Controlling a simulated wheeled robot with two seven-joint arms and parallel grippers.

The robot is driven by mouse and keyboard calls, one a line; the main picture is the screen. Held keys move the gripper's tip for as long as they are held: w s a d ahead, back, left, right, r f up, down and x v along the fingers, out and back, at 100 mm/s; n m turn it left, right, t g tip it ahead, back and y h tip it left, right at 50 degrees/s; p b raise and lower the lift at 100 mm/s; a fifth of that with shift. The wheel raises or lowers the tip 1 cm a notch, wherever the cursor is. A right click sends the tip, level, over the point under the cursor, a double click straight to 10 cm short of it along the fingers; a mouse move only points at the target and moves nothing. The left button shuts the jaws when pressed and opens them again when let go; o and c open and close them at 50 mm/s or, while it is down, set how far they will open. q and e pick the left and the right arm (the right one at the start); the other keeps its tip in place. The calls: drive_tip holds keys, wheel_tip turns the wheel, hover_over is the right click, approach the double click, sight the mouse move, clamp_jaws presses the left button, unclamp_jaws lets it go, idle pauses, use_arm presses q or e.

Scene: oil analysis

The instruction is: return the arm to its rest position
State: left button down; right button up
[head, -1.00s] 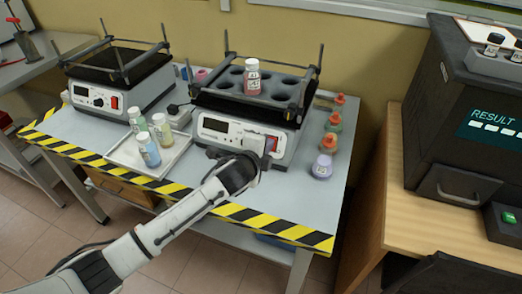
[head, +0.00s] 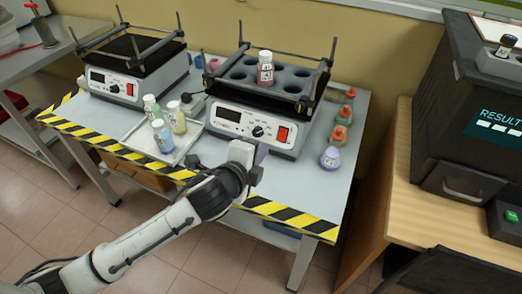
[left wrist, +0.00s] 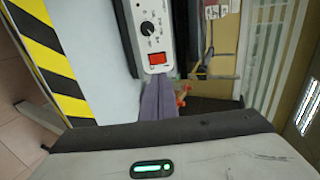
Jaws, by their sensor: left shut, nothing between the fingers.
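My left arm (head: 150,240) reaches in from the lower left in the head view. Its gripper (head: 262,154) is shut and empty, just in front of the right-hand shaker (head: 223,116) and above the table's front part. In the left wrist view the purple-grey fingers (left wrist: 157,98) lie together, pointing toward the shaker's panel with its knob (left wrist: 147,29) and red switch (left wrist: 158,58). I cannot tell the exact gap from fingers to panel. A bottle with a red label (head: 265,68) stands in the shaker's rack. My right gripper is not in view.
A tray (head: 133,142) with several bottles stands left of my gripper. A second shaker (head: 105,84) is at the back left. Several colored bottles, including a purple one (head: 330,158), line the table's right side. A black analyzer (head: 455,120) stands on the wooden desk (head: 425,200).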

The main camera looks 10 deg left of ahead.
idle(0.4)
use_arm(q)
drive_tip(key=s+a+f+n+g, duration=0.2)
drive_tip(key=s+f+n, duration=0.7)
drive_tip(key=s+f, duration=0.2)
drive_tip(key=s+a+f+n+g, duration=0.2)
drive_tip(key=s+f+n, duration=0.7)
drive_tip(key=s, duration=0.6)
drive_tip(key=shift+s+a+f, duration=0.2)
drive_tip(key=shift+a+f, duration=0.45)
drive_tip(key=shift+f, duration=0.25)
